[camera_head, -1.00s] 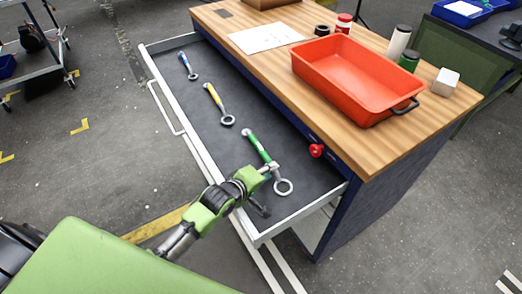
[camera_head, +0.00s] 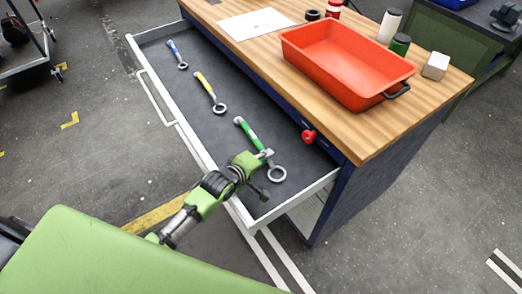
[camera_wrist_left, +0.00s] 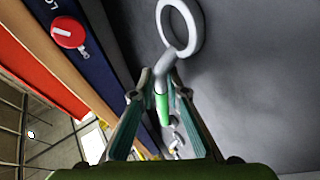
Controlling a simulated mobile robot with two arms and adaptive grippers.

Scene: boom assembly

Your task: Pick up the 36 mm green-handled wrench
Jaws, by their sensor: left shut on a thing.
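The green-handled wrench (camera_head: 251,136) lies along the right front part of the open drawer, with its ring end toward the drawer's front corner. My left gripper (camera_head: 266,157) is at its metal neck, between the handle and the ring. In the left wrist view, the two fingers of the gripper (camera_wrist_left: 156,88) are shut on the wrench (camera_wrist_left: 162,108), with the ring beyond them. I cannot tell whether the wrench is clear of the drawer floor. A yellow-handled wrench (camera_head: 205,84) and a blue-handled wrench (camera_head: 174,49) lie farther back. My right gripper is not in view.
The grey drawer (camera_head: 238,207) has a raised rim around it. The wooden worktop (camera_head: 370,141) stands beside it, with a red tray (camera_head: 345,94) on top. A red knob (camera_head: 308,136) juts from the bench front, close to the wrench. The drawer floor between the wrenches is clear.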

